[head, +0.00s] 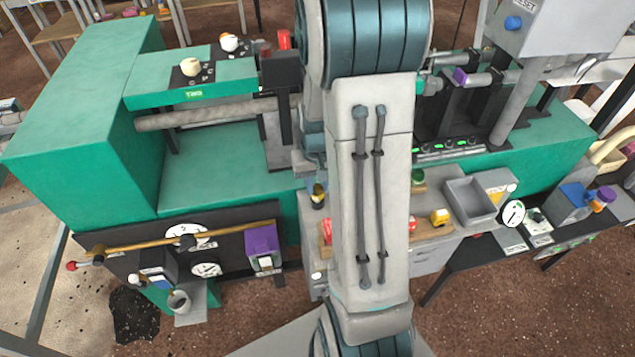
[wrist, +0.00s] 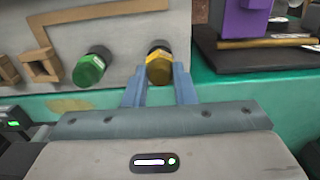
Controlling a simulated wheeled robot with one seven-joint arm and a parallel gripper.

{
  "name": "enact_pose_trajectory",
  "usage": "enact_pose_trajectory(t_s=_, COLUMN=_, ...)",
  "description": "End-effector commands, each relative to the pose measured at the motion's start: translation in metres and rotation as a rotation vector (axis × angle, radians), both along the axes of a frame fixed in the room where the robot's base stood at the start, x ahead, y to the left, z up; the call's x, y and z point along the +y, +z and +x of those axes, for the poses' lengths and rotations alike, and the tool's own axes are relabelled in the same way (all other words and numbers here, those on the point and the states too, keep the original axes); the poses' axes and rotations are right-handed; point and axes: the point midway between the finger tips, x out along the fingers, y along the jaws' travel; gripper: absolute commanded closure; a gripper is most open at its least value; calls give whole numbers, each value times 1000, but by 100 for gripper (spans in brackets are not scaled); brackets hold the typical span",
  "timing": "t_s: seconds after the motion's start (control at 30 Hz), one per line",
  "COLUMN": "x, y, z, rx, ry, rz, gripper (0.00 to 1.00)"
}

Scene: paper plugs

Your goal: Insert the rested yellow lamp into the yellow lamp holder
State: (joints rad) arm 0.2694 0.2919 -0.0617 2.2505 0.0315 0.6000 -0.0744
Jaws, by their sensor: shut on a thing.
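My gripper (wrist: 160,84) is shut on a yellow lamp (wrist: 159,66), which sits between the two blue fingertips in the wrist view. The lamp has a dark round end on its far side. In the head view the yellow lamp (head: 318,189) shows just left of my arm, with my gripper (head: 316,180) partly hidden around it. No yellow holder is clearly recognisable, and my arm hides the middle of the bench.
A green lamp (wrist: 90,68) stands left of the held lamp in the wrist view, near brown square frames (wrist: 40,66). A purple block (wrist: 240,18) on a dark panel is at right. In the head view, a grey tray (head: 488,190) and a red item (head: 325,231) flank my arm.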

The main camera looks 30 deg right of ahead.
Motion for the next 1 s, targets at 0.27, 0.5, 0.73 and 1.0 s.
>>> enact_pose_trajectory(t_s=0.27, x=0, y=-7, z=0, rx=0, ry=0, rz=0, gripper=100)
enact_pose_trajectory(t_s=0.5, x=0, y=-6, z=0, rx=0, ry=0, rz=0, gripper=51)
enact_pose_trajectory(t_s=0.73, x=0, y=-6, z=0, rx=0, ry=0, rz=0, gripper=51)
enact_pose_trajectory(t_s=1.0, x=0, y=4, z=0, rx=0, ry=0, rz=0, gripper=51)
